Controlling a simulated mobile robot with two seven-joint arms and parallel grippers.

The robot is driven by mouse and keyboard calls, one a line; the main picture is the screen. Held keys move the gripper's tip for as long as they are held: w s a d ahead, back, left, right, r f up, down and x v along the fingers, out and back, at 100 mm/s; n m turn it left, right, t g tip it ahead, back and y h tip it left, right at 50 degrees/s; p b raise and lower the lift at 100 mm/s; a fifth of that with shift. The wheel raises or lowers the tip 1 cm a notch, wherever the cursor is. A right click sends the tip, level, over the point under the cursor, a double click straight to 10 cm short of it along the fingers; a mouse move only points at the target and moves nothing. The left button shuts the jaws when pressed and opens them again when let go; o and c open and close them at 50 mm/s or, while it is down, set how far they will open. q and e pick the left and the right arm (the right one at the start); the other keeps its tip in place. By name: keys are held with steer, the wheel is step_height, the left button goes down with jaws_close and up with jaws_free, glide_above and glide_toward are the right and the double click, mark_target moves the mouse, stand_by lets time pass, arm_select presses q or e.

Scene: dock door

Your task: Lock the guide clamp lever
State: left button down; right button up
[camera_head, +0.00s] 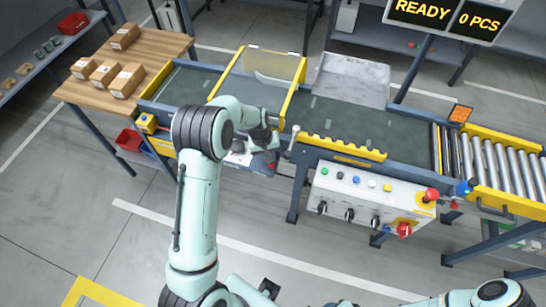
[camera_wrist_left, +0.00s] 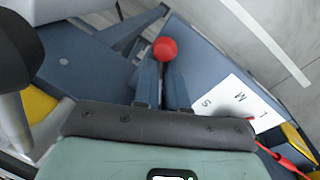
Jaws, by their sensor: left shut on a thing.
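The clamp lever shows in the left wrist view as a red ball knob (camera_wrist_left: 165,48) on a short dark stem. My left gripper (camera_wrist_left: 162,88) has its two fingers shut around the stem just below the knob, and the knob sticks out past the fingertips. A white plate (camera_wrist_left: 240,104) with the letters S, M and L is on the blue panel to the right of the lever. In the head view my left gripper (camera_head: 270,158) is at the front side of the conveyor, and my wrist hides most of the lever.
The dark conveyor belt (camera_head: 365,124) runs behind my left arm, with a yellow-framed clear guard (camera_head: 268,64) over it. A control box (camera_head: 345,197) with buttons and knobs hangs to the right. Cartons (camera_head: 124,80) stand on a wooden table at left. The floor in front is clear.

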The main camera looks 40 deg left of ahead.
arm_select(q)
steer(key=shift+s+a+m, duration=0.1)
steer(key=shift+a+m, duration=0.15)
steer(key=shift+m, duration=0.55)
steer(key=c, duration=1.2)
jaws_free()
